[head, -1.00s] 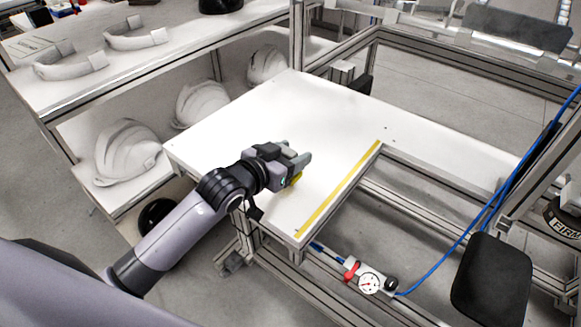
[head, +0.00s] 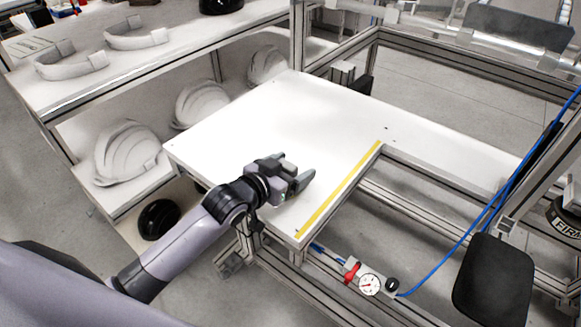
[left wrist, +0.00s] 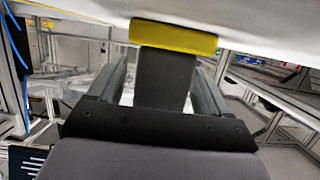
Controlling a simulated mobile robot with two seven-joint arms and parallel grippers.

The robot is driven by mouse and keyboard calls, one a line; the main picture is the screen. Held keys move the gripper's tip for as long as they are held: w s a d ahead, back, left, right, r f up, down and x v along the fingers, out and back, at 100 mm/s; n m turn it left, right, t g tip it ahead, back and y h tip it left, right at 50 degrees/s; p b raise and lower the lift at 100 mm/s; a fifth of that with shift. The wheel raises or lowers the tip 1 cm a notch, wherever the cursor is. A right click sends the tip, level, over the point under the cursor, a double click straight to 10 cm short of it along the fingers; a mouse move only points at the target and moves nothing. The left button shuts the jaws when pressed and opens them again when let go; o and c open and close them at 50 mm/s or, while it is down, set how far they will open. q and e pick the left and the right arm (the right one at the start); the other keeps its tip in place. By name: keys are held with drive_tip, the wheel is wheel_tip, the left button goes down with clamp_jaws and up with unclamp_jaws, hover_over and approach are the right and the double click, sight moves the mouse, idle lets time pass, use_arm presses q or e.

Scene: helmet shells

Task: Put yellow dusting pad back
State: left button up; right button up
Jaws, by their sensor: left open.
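The yellow pad (left wrist: 173,37) shows in the left wrist view, at the white tabletop, just beyond my left gripper (left wrist: 164,68). A dark grey block (left wrist: 165,82), seemingly the pad's handle, stands between the two fingers. The fingers are apart, with a visible gap on at least one side of the block. In the head view my left gripper (head: 297,170) is open, low over the white table (head: 240,125), near its front edge. The pad cannot be made out there. My right gripper is not in view.
A yellow strip (head: 340,188) runs along the table's inner edge, beside an open metal frame. A shelf at left holds white helmet shells (head: 126,152). A gauge (head: 369,284) and blue hose lie below the table. The table's back half is clear.

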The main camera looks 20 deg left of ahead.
use_arm(q)
drive_tip(key=shift+r, duration=0.1)
drive_tip(key=shift+s+r, duration=0.1)
drive_tip(key=v, duration=1.1)
drive_tip(key=s+f+g+y, duration=0.1)
drive_tip(key=s+f, duration=0.6)
drive_tip(key=f, duration=0.2)
drive_tip(key=s+f+n+g+y, duration=0.1)
drive_tip(key=s+f+g, duration=0.1)
drive_tip(key=s+f, duration=0.5)
wheel_tip(320, 180, down, 3)
drive_tip(key=shift+s+a+r+n+y, duration=0.1)
drive_tip(key=shift+s+a+n+y, duration=0.2)
drive_tip(key=shift+a+y, duration=0.1)
